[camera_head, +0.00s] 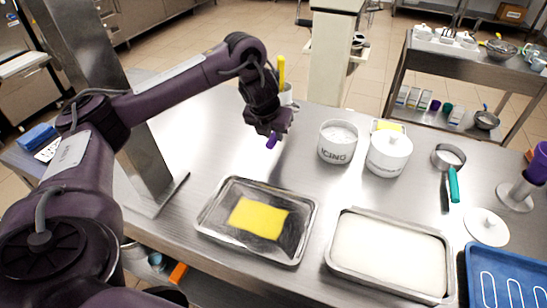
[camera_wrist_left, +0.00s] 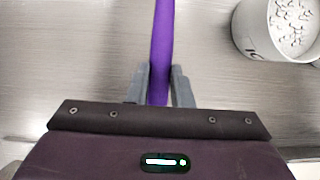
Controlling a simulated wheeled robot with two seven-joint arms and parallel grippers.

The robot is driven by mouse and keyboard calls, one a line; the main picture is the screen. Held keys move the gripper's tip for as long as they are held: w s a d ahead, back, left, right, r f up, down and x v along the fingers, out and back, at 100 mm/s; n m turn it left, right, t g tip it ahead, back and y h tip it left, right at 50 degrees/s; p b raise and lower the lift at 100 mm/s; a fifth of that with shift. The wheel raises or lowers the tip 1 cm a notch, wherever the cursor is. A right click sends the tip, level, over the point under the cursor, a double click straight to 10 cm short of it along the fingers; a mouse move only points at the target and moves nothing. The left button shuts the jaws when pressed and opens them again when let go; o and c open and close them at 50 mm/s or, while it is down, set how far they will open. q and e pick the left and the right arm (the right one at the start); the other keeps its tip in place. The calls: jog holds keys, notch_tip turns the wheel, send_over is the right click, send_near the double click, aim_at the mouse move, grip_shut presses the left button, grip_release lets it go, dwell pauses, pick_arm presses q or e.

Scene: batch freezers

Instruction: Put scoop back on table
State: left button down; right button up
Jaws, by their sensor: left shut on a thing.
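My left gripper (camera_head: 270,130) is above the middle back of the steel table (camera_head: 225,150). It is shut on a purple handle, likely the scoop (camera_head: 272,141). In the left wrist view the purple handle (camera_wrist_left: 162,45) runs straight up out of the picture from between the two grey fingers (camera_wrist_left: 160,88). The scoop's bowl end cannot be made out in either view. My right gripper is not in view.
A tray with a yellow slab (camera_head: 207,213) and a white-filled tray (camera_head: 333,263) lie in front. A green-handled sieve (camera_head: 453,185) lies right.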

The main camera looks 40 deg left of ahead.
aim_at(273, 157)
pick_arm(q)
notch_tip(273, 157, down, 6)
jog(key=b, duration=0.2)
jog(key=shift+r+b, duration=0.25)
jog(key=shift+b, duration=0.05)
jog(key=shift+r, duration=0.1)
jog(key=c, duration=1.3)
grip_release()
jog(key=shift+r, duration=0.1)
jog(key=shift+p+v, duration=3.8)
jog(key=shift+v, duration=2.15)
